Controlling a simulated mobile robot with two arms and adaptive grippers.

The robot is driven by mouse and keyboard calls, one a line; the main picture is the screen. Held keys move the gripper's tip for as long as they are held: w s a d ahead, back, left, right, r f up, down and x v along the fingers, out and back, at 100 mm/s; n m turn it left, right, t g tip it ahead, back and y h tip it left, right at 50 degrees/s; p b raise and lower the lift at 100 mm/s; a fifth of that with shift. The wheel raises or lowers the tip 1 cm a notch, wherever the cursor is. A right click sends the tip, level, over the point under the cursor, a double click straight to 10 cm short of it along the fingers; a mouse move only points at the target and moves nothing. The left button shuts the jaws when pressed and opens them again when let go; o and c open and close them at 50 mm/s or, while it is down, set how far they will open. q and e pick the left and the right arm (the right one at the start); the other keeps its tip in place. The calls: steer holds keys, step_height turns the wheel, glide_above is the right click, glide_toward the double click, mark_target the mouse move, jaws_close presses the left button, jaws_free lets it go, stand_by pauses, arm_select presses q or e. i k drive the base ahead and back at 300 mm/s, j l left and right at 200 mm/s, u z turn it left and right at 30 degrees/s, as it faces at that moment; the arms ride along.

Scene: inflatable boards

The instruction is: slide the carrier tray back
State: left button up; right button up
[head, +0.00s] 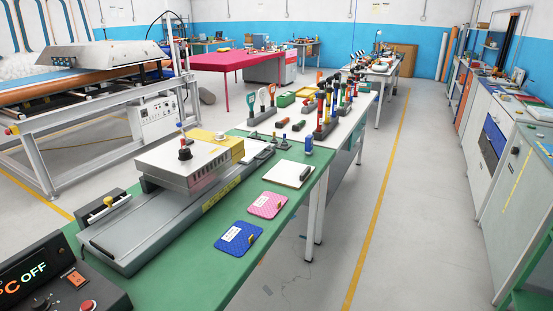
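A long grey machine bed stands on the green-topped table (292,205), running from the near left toward the far middle. A flat grey plate that looks like the carrier tray (128,232) lies along its near end, in front of a silver box-shaped head (190,168). The head has a dark knob (185,151) on top and a yellow block (222,140) behind it. I cannot tell how far the tray runs under the head. Neither of my grippers is in view.
A dark control box (65,285) reading "OFF" stands at the near left. A blue pad (238,236), a pink pad (267,205) and a white board (289,174) lie right of the bed. A rack of coloured-handled tools (325,128) stands farther back. The right-hand aisle floor (400,220) is clear.

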mark_target(253, 147)
steer(key=i+l+u, duration=0.1)
steer(key=u, duration=0.3)
steer(key=i+l+u, duration=0.15)
steer(key=u, duration=0.3)
steer(key=l+u, duration=0.2)
steer(key=u, duration=0.2)
steer(key=i, duration=0.05)
